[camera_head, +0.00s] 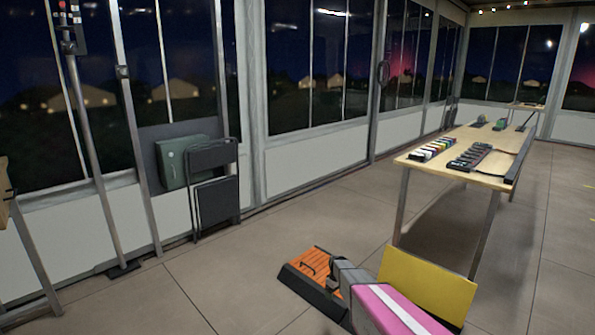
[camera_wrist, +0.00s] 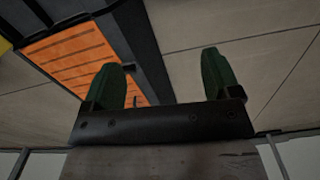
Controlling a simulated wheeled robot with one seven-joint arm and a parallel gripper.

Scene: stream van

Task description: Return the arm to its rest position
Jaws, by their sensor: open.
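My gripper (camera_wrist: 160,65) shows in the wrist view with its two dark green fingers pointing up in the picture. The fingers stand wide apart, and nothing is held between them. Floor tiles and a black frame with orange slats (camera_wrist: 68,58) lie behind the fingers.
The orange slatted piece (camera_head: 314,266) is low at bottom centre in the head view, near a yellow panel (camera_head: 428,284). A long wooden table (camera_head: 420,157) with several small items stands at right. A folded black chair (camera_head: 216,203) leans at the left wall. Floor between is clear.

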